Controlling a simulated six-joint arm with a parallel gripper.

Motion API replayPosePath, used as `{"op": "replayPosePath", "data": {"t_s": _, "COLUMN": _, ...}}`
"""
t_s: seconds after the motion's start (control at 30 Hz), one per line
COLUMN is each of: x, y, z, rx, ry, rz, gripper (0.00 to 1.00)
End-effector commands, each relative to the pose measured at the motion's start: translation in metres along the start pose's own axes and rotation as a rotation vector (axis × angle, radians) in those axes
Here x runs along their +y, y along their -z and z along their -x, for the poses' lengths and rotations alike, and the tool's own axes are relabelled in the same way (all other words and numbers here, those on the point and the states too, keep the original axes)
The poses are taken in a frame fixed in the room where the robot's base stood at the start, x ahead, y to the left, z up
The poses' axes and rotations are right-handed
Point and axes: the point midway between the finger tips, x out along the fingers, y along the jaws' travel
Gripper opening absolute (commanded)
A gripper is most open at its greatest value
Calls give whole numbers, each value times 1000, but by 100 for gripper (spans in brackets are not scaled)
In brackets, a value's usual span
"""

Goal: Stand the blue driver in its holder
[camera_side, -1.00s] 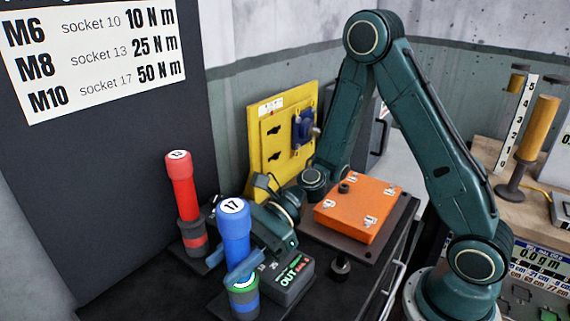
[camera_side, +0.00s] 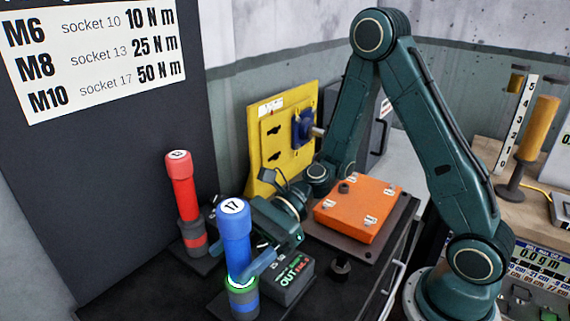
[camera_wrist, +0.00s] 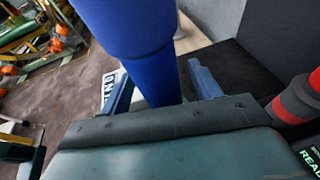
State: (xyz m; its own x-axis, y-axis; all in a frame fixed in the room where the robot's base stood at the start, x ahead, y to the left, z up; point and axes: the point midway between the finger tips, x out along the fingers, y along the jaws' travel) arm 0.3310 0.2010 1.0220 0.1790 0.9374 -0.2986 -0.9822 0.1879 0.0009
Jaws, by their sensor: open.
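The blue driver (camera_side: 236,240), marked 17 on its cap, stands upright in the side view. Its lower end is in a holder (camera_side: 244,302) with a glowing green rim. My gripper (camera_side: 254,264) is low at the driver's right side, just above the holder. In the wrist view, the blue driver (camera_wrist: 130,35) rises between the two fingers of my gripper (camera_wrist: 162,88). The fingers are open, with gaps showing beside the driver. The holder is hidden in the wrist view.
A red driver (camera_side: 182,190), marked 13, stands in its holder behind left. An orange box (camera_side: 358,212) lies on a plate farther right, before a yellow panel (camera_side: 270,150).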

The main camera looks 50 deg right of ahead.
Motion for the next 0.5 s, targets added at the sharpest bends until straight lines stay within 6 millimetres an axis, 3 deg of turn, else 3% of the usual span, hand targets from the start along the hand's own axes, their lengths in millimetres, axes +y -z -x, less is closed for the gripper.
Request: {"op": "replayPosePath", "data": {"t_s": 0.5, "x": -1, "y": -1, "z": 58, "rx": -2, "ry": 5, "rz": 1, "gripper": 63}}
